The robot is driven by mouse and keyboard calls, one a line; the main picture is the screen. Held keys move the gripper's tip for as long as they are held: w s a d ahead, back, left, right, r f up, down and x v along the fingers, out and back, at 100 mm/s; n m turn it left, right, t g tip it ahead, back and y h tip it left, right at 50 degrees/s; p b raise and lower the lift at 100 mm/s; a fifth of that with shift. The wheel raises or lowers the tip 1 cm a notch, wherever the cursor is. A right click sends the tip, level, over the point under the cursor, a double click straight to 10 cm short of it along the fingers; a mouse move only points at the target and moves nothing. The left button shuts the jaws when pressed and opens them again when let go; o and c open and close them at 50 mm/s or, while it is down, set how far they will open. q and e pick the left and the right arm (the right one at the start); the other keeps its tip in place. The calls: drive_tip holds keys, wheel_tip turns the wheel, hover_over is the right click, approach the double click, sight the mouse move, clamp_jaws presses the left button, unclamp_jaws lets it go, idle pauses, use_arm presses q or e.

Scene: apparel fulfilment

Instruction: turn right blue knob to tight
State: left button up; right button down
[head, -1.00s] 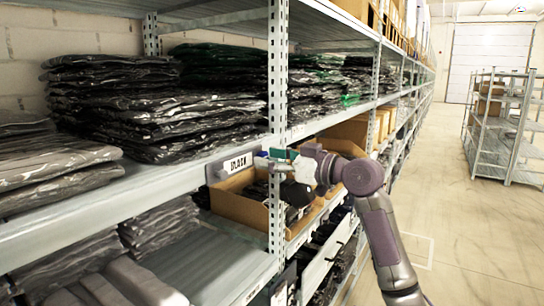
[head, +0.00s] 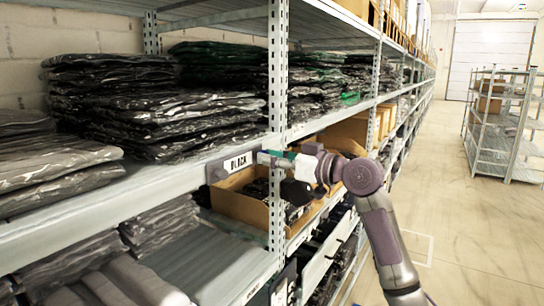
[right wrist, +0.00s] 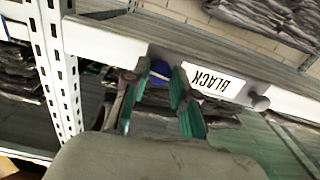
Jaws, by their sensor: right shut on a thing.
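A white label reading BLACK (head: 238,162) is on a grey holder on the front edge of the shelf. Its right blue knob (head: 261,157) is at the right end of the label, partly hidden by my gripper. My right gripper (head: 272,158) reaches in from the right at that end. In the right wrist view, the blue knob (right wrist: 160,70) shows between the green-padded fingers of my right gripper (right wrist: 160,78), which are shut on it. The label (right wrist: 213,82) looks upside down there, with a grey knob (right wrist: 260,102) at its other end. My left gripper is not seen.
Bagged dark garments (head: 150,105) are stacked on the shelf above the label. A metal upright (head: 277,100) stands close to my right gripper. An open cardboard box (head: 240,208) sits below.

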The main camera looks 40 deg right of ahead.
drive_tip(key=shift+m+p, duration=5.5)
drive_tip(key=shift+m, duration=2.7)
drive_tip(key=c, duration=0.9)
unclamp_jaws()
drive_tip(key=v, duration=1.2)
